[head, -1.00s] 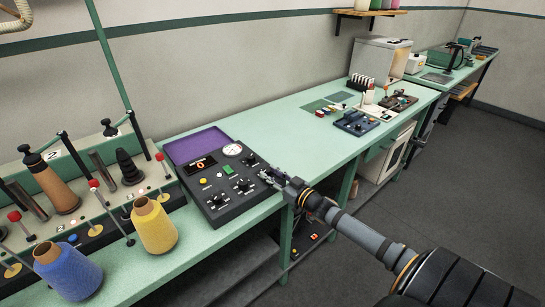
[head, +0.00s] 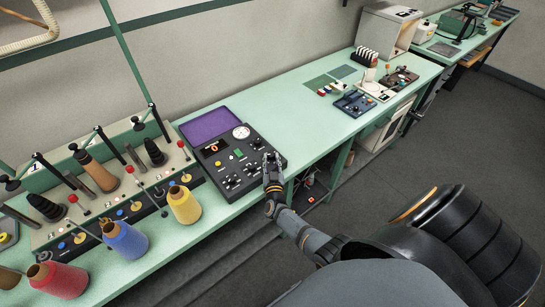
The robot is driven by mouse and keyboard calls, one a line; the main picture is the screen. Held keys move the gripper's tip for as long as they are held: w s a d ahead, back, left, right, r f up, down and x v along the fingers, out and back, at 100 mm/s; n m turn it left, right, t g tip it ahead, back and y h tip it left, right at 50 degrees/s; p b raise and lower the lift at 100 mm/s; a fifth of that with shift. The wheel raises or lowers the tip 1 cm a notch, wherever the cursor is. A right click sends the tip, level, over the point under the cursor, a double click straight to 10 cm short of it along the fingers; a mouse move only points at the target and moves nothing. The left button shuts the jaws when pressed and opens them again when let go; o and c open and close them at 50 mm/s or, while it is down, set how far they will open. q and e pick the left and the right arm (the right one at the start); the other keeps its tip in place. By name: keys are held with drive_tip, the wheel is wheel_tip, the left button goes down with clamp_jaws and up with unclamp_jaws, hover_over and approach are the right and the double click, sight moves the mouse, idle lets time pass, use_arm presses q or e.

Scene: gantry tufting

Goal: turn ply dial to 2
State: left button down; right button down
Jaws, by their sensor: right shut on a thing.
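A black control box (head: 226,171) stands on the bench, with several dark dials, a round white gauge (head: 241,132), a small display with a red figure (head: 212,148), a yellow button (head: 217,163) and a green button (head: 238,153). The dial labels are too small to read. My right gripper (head: 271,160) is over the box's right end, shut on a dial there. Its fingers hide that dial, so its setting cannot be seen. My left gripper is not in view.
A purple panel (head: 207,124) is behind the box. To the left is a rack with spindles, with yellow (head: 184,206), blue (head: 126,242) and red (head: 58,281) cones near it. The green bench (head: 292,122) is clear to the right, up to a blue device (head: 354,103).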

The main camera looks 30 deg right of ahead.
drive_tip(key=shift+a+m+g+h, duration=0.1)
drive_tip(key=shift+m+g+h, duration=0.2)
drive_tip(key=shift+h, duration=0.1)
drive_tip(key=c, duration=1)
unclamp_jaws()
drive_tip(key=v, duration=1.2)
drive_tip(key=shift+w, duration=0.1)
